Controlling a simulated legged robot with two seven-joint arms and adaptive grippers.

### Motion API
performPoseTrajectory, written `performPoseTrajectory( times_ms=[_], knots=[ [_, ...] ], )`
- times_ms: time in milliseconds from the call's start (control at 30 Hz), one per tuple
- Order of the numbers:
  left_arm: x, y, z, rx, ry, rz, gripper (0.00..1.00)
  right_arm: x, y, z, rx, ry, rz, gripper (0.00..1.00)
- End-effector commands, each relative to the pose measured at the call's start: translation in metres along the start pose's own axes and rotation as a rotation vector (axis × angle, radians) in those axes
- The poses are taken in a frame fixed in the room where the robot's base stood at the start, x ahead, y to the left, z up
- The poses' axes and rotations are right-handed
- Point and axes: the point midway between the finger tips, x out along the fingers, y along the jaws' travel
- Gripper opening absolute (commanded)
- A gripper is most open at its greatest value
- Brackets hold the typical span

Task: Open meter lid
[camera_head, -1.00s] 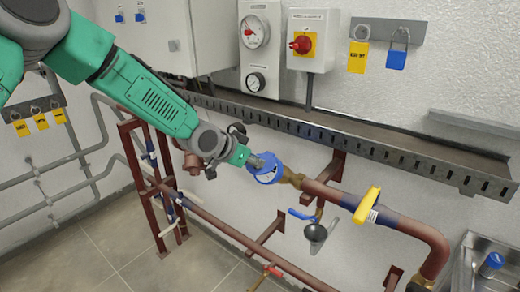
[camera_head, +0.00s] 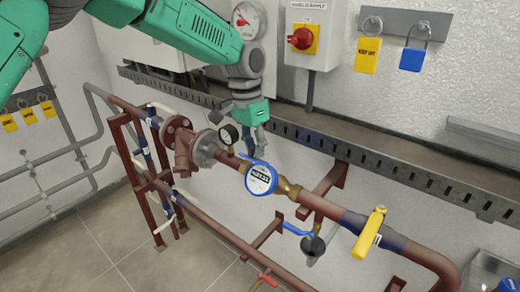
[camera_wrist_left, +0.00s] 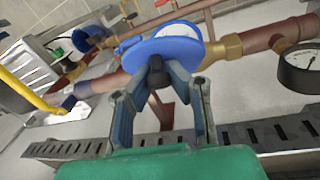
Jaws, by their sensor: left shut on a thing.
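The water meter (camera_head: 261,180) is a blue round body on the brown pipe, and its white dial face shows uncovered. Its blue lid (camera_head: 249,160) shows as a thin raised edge at the dial's far side. In the left wrist view the lid (camera_wrist_left: 163,52) is a blue plate just beyond the fingers, with the rest of the meter partly hidden behind it. My left gripper (camera_head: 254,151) comes down from above, behind the dial. My right gripper is not in view.
A small gauge (camera_head: 229,135) stands close left of my left gripper. A grey perforated tray (camera_head: 360,155) runs along the wall behind. A yellow-handled valve (camera_head: 369,232) and a blue-handled valve (camera_head: 297,229) sit on pipes to the right.

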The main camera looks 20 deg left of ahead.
Motion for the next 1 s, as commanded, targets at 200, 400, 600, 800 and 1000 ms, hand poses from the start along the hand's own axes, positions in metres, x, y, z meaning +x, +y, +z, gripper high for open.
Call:
performPoseTrajectory(
  times_ms=[200, 400, 600, 800, 1000],
  knots=[
    [-0.0100, -0.0024, -0.0043, -0.013, -0.076, 0.008, 0.00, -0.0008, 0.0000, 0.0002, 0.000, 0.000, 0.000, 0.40],
    [-0.0135, -0.0025, -0.0056, -0.017, -0.106, 0.013, 0.00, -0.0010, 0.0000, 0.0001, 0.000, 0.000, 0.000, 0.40],
    [-0.0142, -0.0024, -0.0059, -0.018, -0.111, 0.014, 0.00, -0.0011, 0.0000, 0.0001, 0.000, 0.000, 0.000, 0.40],
    [-0.0144, -0.0024, -0.0061, -0.019, -0.110, 0.014, 0.00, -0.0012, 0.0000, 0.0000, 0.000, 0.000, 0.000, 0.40],
    [-0.0116, -0.0017, -0.0069, -0.018, -0.114, 0.016, 0.38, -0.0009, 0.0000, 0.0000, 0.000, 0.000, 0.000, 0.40]
  ],
)
